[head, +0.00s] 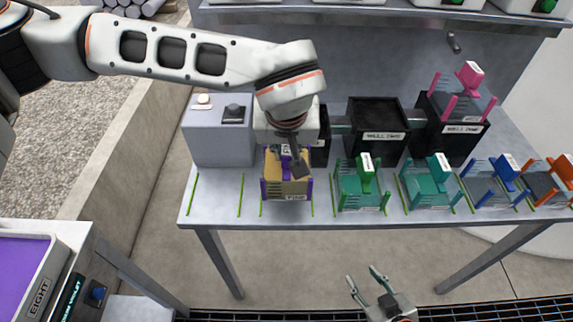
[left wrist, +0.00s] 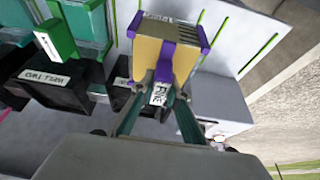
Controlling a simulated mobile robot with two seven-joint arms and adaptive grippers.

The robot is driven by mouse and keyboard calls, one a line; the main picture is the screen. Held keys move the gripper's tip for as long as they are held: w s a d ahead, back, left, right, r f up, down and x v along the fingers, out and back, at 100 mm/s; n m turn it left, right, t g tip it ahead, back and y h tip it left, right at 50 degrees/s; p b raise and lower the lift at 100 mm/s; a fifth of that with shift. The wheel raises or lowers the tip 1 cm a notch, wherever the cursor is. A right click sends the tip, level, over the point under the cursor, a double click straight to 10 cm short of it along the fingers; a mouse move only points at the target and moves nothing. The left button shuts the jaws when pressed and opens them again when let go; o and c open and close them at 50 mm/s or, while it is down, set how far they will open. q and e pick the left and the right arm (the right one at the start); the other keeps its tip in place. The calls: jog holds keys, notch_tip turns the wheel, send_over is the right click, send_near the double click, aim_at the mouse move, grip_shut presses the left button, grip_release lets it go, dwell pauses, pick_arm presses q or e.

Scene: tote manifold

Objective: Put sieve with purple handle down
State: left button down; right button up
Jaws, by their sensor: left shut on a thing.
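The sieve with purple handle (head: 287,188) has a tan body and purple corner posts. It is at the table's front left, between green lines; I cannot tell whether it touches the table top. My left gripper (head: 292,152) comes down over it, shut on its purple handle. In the left wrist view the sieve (left wrist: 160,52) lies just beyond the fingertips (left wrist: 161,92), with its white label between the fingers. My right gripper (head: 367,283) is open and empty, low in front of the table.
Teal sieves (head: 362,190), (head: 430,185), a blue one (head: 492,185) and an orange one (head: 550,183) stand in a row to the right. Behind are black wells (head: 376,112), one bearing a pink sieve (head: 465,95). A grey box (head: 215,140) with buttons stands back left.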

pick_arm(q)
jog(key=shift+f, duration=2.3)
jog(key=shift+f, duration=0.2)
jog(key=c, duration=2)
grip_release()
jog(key=shift+o, duration=0.2)
jog(key=shift+r, duration=0.1)
jog(key=shift+r, duration=0.25)
jog(key=v, duration=1.1)
jog(key=shift+s+r, duration=0.25)
jog(key=shift+r, duration=0.05)
